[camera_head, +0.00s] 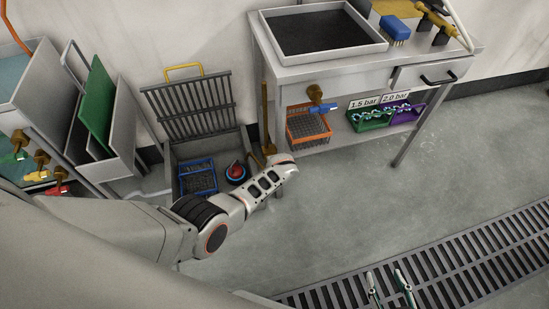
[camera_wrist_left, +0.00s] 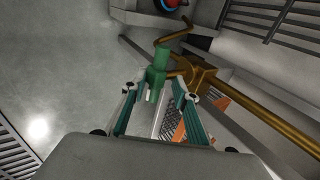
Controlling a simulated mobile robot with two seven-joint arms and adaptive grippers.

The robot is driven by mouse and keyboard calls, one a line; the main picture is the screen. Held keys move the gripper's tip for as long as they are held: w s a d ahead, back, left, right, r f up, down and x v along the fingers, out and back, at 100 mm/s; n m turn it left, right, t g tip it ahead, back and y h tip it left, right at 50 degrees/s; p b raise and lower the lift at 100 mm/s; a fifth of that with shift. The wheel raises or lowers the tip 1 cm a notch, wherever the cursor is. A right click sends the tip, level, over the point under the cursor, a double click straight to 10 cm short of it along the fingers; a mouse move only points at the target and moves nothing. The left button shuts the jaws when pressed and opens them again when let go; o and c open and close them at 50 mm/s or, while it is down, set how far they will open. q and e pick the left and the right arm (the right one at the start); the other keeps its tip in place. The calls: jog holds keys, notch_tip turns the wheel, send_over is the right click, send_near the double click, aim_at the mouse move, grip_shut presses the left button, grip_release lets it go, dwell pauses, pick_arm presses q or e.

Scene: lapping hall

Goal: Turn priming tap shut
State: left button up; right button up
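In the left wrist view, a brass tap (camera_wrist_left: 201,76) with a green lever handle (camera_wrist_left: 158,62) sits on a long brass pipe (camera_wrist_left: 270,118). My left gripper (camera_wrist_left: 155,88) has its two teal fingers spread, with the green handle between or just beyond the tips; contact cannot be told. In the head view the brass pipe (camera_head: 264,112) stands upright beside the bench, its lower end near my left wrist. The tap's handle and my left fingers are hidden there behind the arm. My right gripper (camera_head: 389,287) is at the bottom edge, fingers apart and empty.
A sink with a raised grate (camera_head: 190,107) holds a blue basket (camera_head: 197,178) and a red-and-blue round object (camera_head: 236,172). A blue-handled tap (camera_head: 322,108) projects from the bench (camera_head: 290,72) above an orange basket (camera_head: 308,125). The floor at right is clear around a drain grating (camera_head: 470,260).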

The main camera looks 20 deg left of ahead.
pick_arm(q)
notch_tip(320, 180, up, 8)
jog(key=shift+f, duration=0.2)
jog(key=shift+s+a+r, duration=0.1)
jog(key=shift+r, duration=0.55)
